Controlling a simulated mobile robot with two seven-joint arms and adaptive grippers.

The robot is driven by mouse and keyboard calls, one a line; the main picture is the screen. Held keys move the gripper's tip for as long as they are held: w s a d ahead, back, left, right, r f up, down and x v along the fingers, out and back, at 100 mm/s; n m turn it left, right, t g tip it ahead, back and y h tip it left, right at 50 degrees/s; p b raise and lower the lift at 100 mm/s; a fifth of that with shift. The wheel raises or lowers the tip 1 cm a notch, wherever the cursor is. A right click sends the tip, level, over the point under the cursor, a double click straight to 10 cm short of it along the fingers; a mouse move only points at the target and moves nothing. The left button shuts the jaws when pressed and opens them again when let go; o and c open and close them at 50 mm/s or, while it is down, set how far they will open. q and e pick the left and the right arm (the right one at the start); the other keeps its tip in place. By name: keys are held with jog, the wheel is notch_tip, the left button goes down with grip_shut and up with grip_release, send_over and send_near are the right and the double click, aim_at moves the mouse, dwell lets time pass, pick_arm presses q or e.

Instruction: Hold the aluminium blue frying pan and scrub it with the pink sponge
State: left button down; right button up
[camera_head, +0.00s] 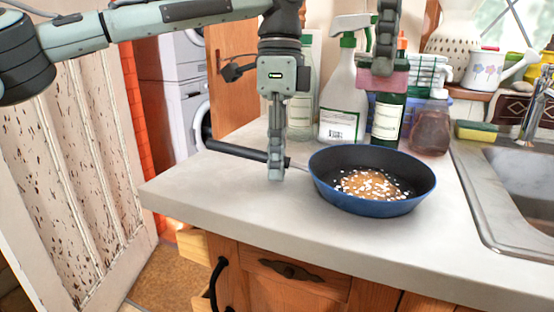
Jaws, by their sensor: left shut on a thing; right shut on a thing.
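The blue frying pan (335,196) sits on the light countertop, its dark inside dirtied by a brown patch with white flecks (368,184). Its black handle (235,150) points left. My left gripper (276,172) points down and is shut on the handle near the pan. My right gripper (383,68) comes down from the top edge, shut on the pink sponge (384,80). The sponge is above and behind the pan, apart from it, in front of the bottles. Most of the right arm is out of view.
A white spray bottle (339,100), a dark green bottle (387,122) and a brownish jar (430,128) stand behind the pan. A yellow-green sponge (480,131) lies by the sink (520,185) at right. The counter's front left (220,195) is clear.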

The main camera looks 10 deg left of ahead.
send_over(366, 187)
notch_tip(366, 187, down, 15)
jog(key=shift+d+r, duration=0.1)
jog(key=shift+r, duration=0.1)
dwell(0.7)
jog(key=shift+f, duration=0.55)
dwell(0.8)
